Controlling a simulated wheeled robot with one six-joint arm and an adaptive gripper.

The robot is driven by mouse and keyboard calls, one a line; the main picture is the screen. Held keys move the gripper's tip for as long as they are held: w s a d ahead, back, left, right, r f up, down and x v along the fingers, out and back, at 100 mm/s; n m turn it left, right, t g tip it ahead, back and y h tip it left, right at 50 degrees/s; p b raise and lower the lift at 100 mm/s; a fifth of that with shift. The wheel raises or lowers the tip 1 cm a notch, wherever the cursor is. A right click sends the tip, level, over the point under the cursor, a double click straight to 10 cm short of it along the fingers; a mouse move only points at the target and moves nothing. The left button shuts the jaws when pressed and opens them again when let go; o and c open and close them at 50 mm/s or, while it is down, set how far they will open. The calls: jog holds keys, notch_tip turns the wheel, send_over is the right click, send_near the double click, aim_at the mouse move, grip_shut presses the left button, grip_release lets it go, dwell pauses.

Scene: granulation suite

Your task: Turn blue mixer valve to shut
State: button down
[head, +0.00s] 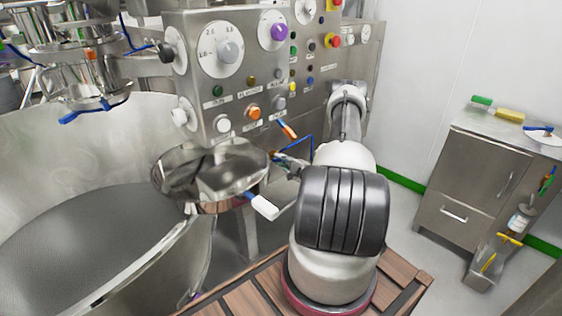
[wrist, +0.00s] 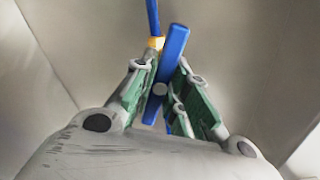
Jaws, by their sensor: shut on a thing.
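The blue valve lever (wrist: 176,48) shows in the wrist view as a flat blue bar with a round pale pivot or bolt near its lower end. It lies slightly tilted between the green-padded fingers of my gripper (wrist: 160,80), which is shut on it. A thin blue pipe with a yellow-orange fitting (wrist: 155,42) runs up behind the lever. In the head view my gripper (head: 284,161) is low in front of the steel mixer, with thin blue parts (head: 303,141) beside it. My arm hides most of the valve there.
The control panel (head: 205,95) with dials and coloured buttons is above my gripper. An orange-tipped lever (head: 288,131) sits just above it. A round steel vessel (head: 180,192) and a white-ended blue handle (head: 262,206) are to the left. A steel cabinet (head: 470,190) stands right.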

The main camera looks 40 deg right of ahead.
jog(key=m, duration=1.2)
jog(key=shift+f+m, duration=0.1)
jog(key=shift+m, duration=0.3)
dwell(0.4)
jog(key=c, duration=1.4)
grip_release()
jog(key=shift+o, duration=0.2)
jog(key=s+d, duration=0.1)
jog(key=s, duration=1.1)
jog(key=shift+d, duration=0.3)
